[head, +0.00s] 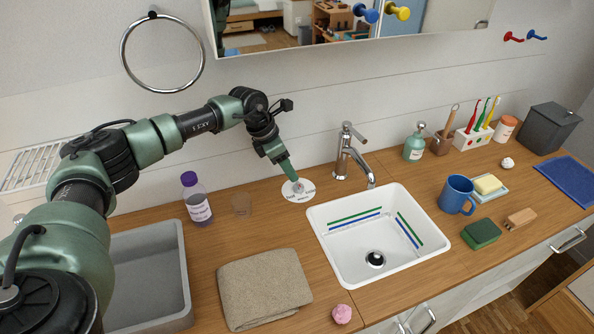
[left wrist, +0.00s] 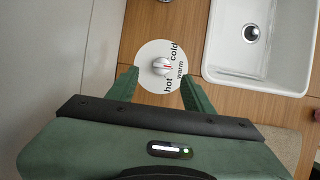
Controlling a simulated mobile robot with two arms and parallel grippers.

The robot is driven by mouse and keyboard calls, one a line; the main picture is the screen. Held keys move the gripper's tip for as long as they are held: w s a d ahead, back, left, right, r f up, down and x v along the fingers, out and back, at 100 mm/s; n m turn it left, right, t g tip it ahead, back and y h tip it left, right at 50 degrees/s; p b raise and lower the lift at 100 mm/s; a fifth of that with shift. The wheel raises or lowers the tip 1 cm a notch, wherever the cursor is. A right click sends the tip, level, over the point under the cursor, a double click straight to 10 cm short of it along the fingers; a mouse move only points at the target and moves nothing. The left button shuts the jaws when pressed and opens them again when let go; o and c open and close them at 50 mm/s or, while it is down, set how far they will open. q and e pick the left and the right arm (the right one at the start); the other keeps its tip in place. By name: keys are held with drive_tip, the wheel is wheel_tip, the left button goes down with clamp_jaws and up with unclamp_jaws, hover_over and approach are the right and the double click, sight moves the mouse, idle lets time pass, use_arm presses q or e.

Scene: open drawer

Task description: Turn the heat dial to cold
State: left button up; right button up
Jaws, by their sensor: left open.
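The heat dial is a white disc with a silvery-white knob (left wrist: 161,67) at its centre. It lies on the wooden counter left of the sink, and its disc (head: 306,194) shows in the head view. The words "hot", "warm" and "cold" run along one side of the disc (left wrist: 148,84). A small red mark shows at the knob; its exact direction is too small to tell. My left gripper (head: 293,178) points down at the dial. In the left wrist view its open fingers (left wrist: 160,86) frame the knob with gaps on both sides. My right gripper is not in view.
A white sink (head: 432,246) with a chrome faucet (head: 345,152) is right of the dial. A folded towel (head: 263,287) lies in front. A blue mug (head: 456,194) stands beyond the sink.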

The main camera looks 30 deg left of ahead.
sight(299, 184)
use_arm(q)
drive_tip(key=b+x, duration=0.2)
drive_tip(key=x, duration=0.1)
drive_tip(key=b+x, duration=0.1)
drive_tip(key=shift+s+d+f, duration=0.2)
drive_tip(key=shift+s, duration=0.1)
drive_tip(key=b+x, duration=0.2)
drive_tip(key=x, duration=0.1)
drive_tip(key=shift+w+a, duration=0.1)
drive_tip(key=shift+w, duration=0.1)
drive_tip(key=shift+r, duration=0.1)
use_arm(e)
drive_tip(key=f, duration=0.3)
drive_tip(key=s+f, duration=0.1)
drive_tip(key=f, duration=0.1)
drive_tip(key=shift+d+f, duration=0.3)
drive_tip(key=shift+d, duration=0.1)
use_arm(q)
clamp_jaws()
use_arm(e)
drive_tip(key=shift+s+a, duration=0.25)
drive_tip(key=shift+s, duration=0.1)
